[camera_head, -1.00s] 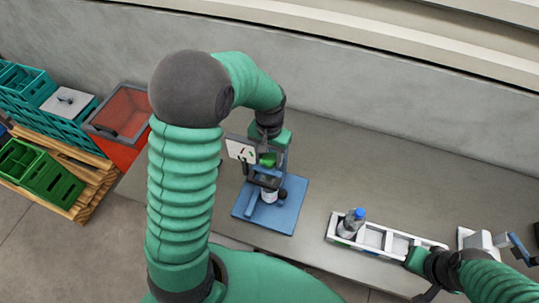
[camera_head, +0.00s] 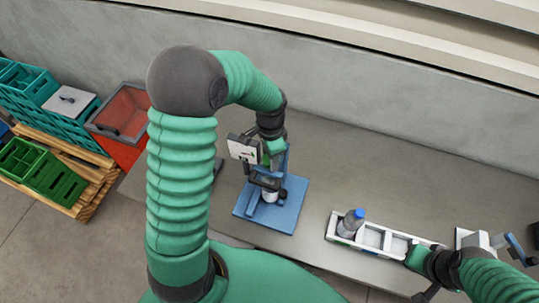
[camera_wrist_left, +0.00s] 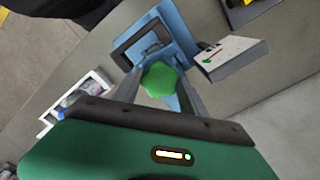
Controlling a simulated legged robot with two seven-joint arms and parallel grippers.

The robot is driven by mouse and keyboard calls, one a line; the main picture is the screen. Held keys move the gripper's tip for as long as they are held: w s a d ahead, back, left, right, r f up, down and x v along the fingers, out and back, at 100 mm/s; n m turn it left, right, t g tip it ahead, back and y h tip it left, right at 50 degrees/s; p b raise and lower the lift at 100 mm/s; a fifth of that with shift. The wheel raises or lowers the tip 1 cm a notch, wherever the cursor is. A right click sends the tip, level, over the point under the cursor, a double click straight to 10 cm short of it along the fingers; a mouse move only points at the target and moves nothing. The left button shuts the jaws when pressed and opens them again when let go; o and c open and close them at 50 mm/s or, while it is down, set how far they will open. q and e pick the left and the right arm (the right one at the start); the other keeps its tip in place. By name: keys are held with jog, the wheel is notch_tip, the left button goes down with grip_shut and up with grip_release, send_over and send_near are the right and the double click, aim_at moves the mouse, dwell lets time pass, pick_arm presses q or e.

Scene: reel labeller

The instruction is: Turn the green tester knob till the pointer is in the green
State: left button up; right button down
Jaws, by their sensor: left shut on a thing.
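The blue tester (camera_head: 290,205) stands on the bench in the head view. My left gripper (camera_wrist_left: 158,88) reaches down on it from above, its two fingers closed on the green knob (camera_wrist_left: 160,79) in the left wrist view. In the head view the knob is mostly hidden by my gripper. The white gauge face (camera_head: 243,150) is beside the gripper; it also shows at a slant in the left wrist view (camera_wrist_left: 232,57). Its pointer is too small to read. My right gripper (camera_head: 416,258) is at the end of the white tray; its fingers are not clear.
The white tray (camera_head: 372,238) holds a clear bottle (camera_head: 348,225) with a blue cap. A pale object (camera_head: 270,194) sits in the tester. A white and blue device (camera_head: 483,241) is at far right. A red bin (camera_head: 122,130) and crates stand left. The bench behind the tray is clear.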

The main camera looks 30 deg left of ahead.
pick_arm(q)
jog(key=shift+w, duration=0.15)
dwell(0.3)
jog(key=o, duration=1.4)
jog(key=shift+w+d, duration=0.1)
jog(key=shift+w, duration=0.05)
jog(key=shift+w+f, duration=0.1)
pick_arm(e)
jog(key=shift+w+d, duration=0.1)
jog(key=shift+w, duration=0.25)
pick_arm(q)
jog(key=shift+r, duration=0.25)
notch_tip(320, 180, up, 16)
jog(key=b, duration=0.3)
jog(key=shift+r, duration=0.15)
pick_arm(e)
notch_tip(320, 180, down, 4)
jog(key=shift+s+r, duration=0.15)
jog(key=shift+r, duration=0.05)
